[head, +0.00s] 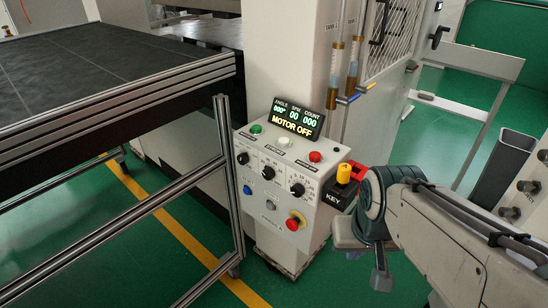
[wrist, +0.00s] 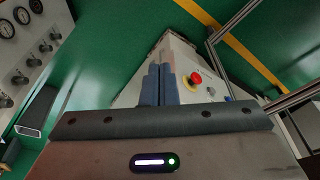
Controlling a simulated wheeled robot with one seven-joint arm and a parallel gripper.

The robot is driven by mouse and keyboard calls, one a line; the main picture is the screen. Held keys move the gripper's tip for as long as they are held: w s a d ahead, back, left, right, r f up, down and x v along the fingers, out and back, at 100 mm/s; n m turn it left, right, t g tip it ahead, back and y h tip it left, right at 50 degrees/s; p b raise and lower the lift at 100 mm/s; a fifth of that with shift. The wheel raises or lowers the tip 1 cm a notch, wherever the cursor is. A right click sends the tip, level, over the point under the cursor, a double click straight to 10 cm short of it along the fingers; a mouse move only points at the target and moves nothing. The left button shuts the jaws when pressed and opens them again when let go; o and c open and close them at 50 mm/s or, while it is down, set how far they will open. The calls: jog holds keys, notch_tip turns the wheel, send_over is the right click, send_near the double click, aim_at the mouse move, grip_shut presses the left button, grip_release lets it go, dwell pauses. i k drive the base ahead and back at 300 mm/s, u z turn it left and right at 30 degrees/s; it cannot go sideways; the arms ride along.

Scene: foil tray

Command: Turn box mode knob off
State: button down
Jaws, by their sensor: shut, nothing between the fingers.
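The light grey control box (head: 262,215) stands in the middle of the head view, its sloped panel facing me. Three black knobs with white scales sit in a row: a left knob (head: 243,158), a middle knob (head: 268,174) and a right knob (head: 297,190). Their labels are too small to read, so I cannot tell which is the mode knob. My gripper (wrist: 161,70) is shut and empty in the wrist view. Its fingers point towards the control box (wrist: 172,52), apart from the knobs and covering part of the box.
A display (head: 297,117) reads MOTOR OFF. A red stop button (head: 293,222) sits low on the panel. A black KEY box (head: 338,196) with a yellow top juts from its right side. A railed dark table (head: 60,75) stands left. Green floor lies around.

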aim_at(242, 159)
jog(key=k, duration=0.55)
jog(key=u, duration=0.85)
jog(key=i, duration=1.05)
jog(key=u, duration=0.1)
